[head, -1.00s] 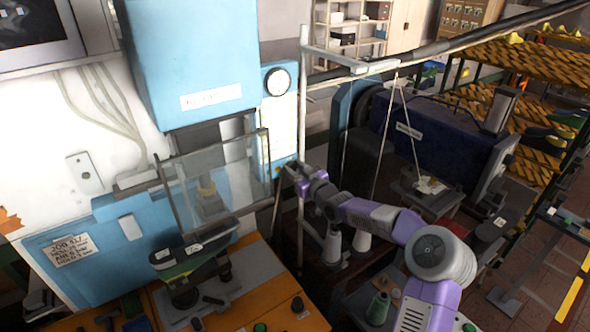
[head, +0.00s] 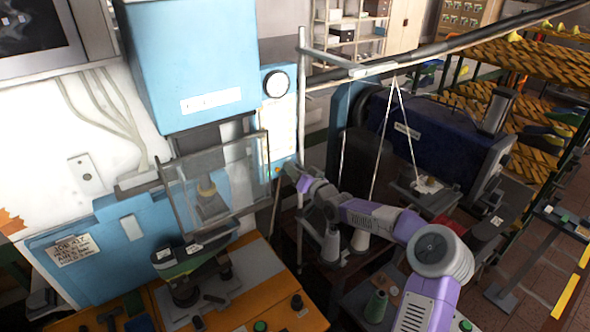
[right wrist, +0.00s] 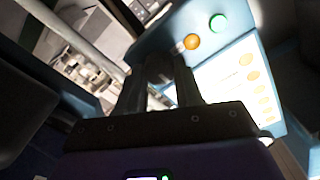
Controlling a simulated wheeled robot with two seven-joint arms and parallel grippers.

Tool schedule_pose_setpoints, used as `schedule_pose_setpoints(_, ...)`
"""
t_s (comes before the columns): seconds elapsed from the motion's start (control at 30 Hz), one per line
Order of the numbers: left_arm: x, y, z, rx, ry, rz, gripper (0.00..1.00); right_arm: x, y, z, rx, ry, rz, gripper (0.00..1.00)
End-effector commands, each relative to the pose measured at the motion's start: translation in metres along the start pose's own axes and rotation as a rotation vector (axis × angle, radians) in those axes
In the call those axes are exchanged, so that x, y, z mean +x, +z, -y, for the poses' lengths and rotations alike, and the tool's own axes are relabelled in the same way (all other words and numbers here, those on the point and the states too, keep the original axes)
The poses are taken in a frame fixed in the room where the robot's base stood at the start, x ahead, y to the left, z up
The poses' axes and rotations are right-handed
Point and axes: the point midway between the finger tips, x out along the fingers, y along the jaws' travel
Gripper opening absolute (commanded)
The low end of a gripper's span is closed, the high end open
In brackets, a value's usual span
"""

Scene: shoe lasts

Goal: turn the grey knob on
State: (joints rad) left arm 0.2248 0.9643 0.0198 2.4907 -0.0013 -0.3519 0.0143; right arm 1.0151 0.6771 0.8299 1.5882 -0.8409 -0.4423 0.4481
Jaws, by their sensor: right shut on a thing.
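The grey knob (right wrist: 158,68) shows dark and partly hidden between the fingers of my right gripper in the right wrist view. It sits on the blue control panel, next to an orange button (right wrist: 191,41) and a green button (right wrist: 217,22). My right gripper (right wrist: 160,80) is shut on it, one finger on each side. In the head view my right gripper (head: 284,170) is at the lower right edge of the blue panel (head: 283,125), below the round gauge (head: 277,82); the knob is hidden there. Which way the knob points is not clear. My left gripper is not in view.
A clear guard (head: 222,185) stands left of the panel in front of the blue press (head: 190,60). An orange bench (head: 280,315) with buttons lies below. A pale upright post (head: 301,130) stands close beside my right gripper. A dark blue machine (head: 430,140) is to the right.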

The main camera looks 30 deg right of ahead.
Motion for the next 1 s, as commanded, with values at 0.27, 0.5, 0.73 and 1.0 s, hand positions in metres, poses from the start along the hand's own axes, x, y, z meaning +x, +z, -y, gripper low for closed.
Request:
schedule_pose_setpoints(0.27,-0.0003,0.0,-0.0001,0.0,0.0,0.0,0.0,0.0,0.0003,-0.0003,0.015,0.0,0.0,0.04)
schedule_pose_setpoints(0.5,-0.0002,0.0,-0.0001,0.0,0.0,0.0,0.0,0.0,0.0003,-0.0003,0.015,0.001,0.0,0.39)
schedule_pose_setpoints(0.73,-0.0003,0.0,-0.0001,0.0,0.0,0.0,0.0,0.0,0.0003,-0.0002,0.013,0.0,0.0,0.6)
schedule_pose_setpoints(1.0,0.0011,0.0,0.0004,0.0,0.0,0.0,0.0,-0.0047,-0.0001,-0.0006,0.011,0.001,0.0,0.6)
